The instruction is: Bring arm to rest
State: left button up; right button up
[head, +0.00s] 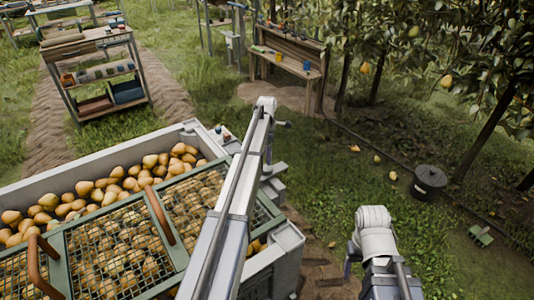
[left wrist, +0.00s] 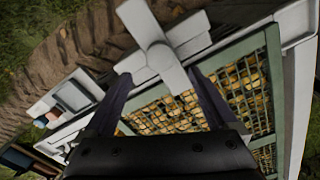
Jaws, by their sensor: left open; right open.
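My left arm (head: 230,195) reaches up from the bottom of the head view, along the right end of a pear bin. In that view it largely hides its own gripper. In the left wrist view my left gripper (left wrist: 160,78) is open, its two dark fingers spread with nothing held. A pale grey cross-shaped part shows between and beyond the fingers; I cannot tell whether they touch it. The bin's mesh lid lies behind them. My right arm (head: 377,235) is folded low at bottom right; its gripper cannot be made out.
The grey bin (head: 95,155) is full of pears under green-framed mesh lids (head: 115,250). A shelf cart (head: 100,75) and a wooden workbench (head: 288,55) stand behind. Pear trees and a dark bucket (head: 429,182) are at right. Grass between bin and bucket is mostly open.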

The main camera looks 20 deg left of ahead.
pick_arm(q)
jog(key=shift+d, duration=0.1)
jog(key=s+d+m, duration=1.4)
jog(key=s+d, duration=0.4)
jog(key=d, duration=0.4)
jog(key=s+d+m+y, duration=0.1)
jog(key=s+d+m, duration=0.4)
jog(key=s+m, duration=0.3)
jog(key=s+d+m, duration=0.4)
jog(key=s+m, duration=0.2)
jog(key=s, duration=0.4)
notch_tip(320, 180, up, 12)
jog(key=p, duration=1.2)
jog(key=shift+d+r, duration=0.15)
jog(key=shift+r, duration=0.1)
pick_arm(e)
notch_tip(320, 180, up, 12)
jog(key=shift+r, duration=0.2)
pick_arm(q)
jog(key=shift+w, duration=0.1)
jog(key=shift+c, duration=0.4)
pick_arm(e)
jog(key=shift+c, duration=0.2)
